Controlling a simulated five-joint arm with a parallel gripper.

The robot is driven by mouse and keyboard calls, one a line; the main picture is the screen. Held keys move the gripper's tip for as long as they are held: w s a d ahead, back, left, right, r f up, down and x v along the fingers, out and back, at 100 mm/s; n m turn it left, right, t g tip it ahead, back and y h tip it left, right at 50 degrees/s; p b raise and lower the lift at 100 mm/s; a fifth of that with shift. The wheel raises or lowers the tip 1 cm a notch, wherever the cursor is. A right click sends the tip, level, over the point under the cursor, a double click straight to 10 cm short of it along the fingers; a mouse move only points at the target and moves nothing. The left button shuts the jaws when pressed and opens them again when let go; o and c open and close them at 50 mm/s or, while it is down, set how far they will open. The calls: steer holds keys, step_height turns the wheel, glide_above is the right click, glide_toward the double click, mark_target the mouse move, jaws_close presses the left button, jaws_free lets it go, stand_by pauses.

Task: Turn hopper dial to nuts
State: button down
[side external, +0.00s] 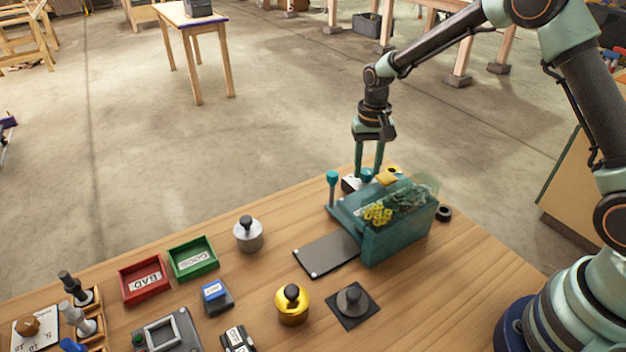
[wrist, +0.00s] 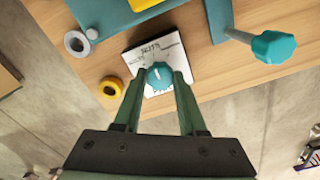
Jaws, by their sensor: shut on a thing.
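The teal hopper (side external: 395,240) stands at the right of the table, with yellow nuts (side external: 377,213) and dark pieces behind its clear top. On its far side is a white dial plate (wrist: 138,58) with small printed words that I cannot read surely. The teal dial (wrist: 160,74) has a white mark pointing roughly up in the wrist view, toward the printed words. My gripper (wrist: 164,76) is shut on the dial, one finger on each side. In the side view my gripper (side external: 368,172) points down behind the hopper, and the plate is mostly hidden.
A lever with a teal knob (side external: 333,176) rises left of the dial and also shows in the wrist view (wrist: 273,47). A dark ring (side external: 444,213) lies right of the hopper. Red (side external: 144,297) and green (side external: 191,277) trays and metal weights stand to the left.

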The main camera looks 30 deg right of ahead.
mark_target(367, 171)
steer(key=shift+r, duration=0.1)
steer(key=shift+c, duration=2.3)
jaws_free()
step_height(367, 171, up, 12)
